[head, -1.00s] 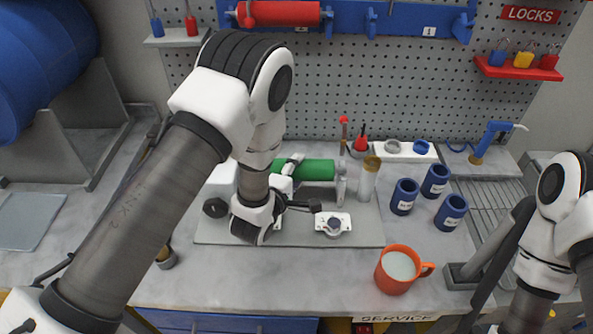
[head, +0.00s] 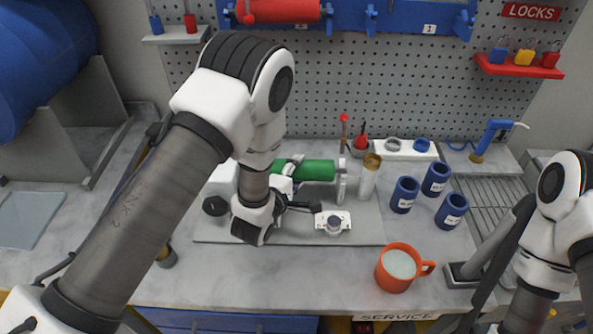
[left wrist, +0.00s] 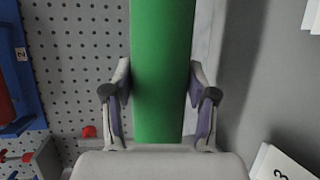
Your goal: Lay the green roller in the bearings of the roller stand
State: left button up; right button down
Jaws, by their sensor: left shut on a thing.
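The green roller (head: 313,170) lies level above the back of the grey base plate (head: 362,233). My left gripper (head: 291,168) is shut around it, partly hidden behind my left wrist. In the left wrist view the green roller (left wrist: 163,70) runs between the two fingers of my left gripper (left wrist: 163,88). The roller stand shows in part, with a pale upright (head: 342,188) by the roller's right end. My arm hides the roller's left end and the stand's left side. I cannot tell whether the roller touches the bearings. My right gripper is out of view.
A white block with a knob (head: 333,224) sits on the plate's front. A clear cylinder with a brown top (head: 369,175), several blue jars (head: 404,195) and an orange mug (head: 398,268) stand to the right. A pegboard (head: 400,80) with a blue rack closes the back.

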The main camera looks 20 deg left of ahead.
pick_arm(q)
jog(key=shift+f, duration=0.1)
jog(key=o, duration=1.2)
jog(key=shift+c, duration=0.2)
jog(key=shift+s, duration=0.15)
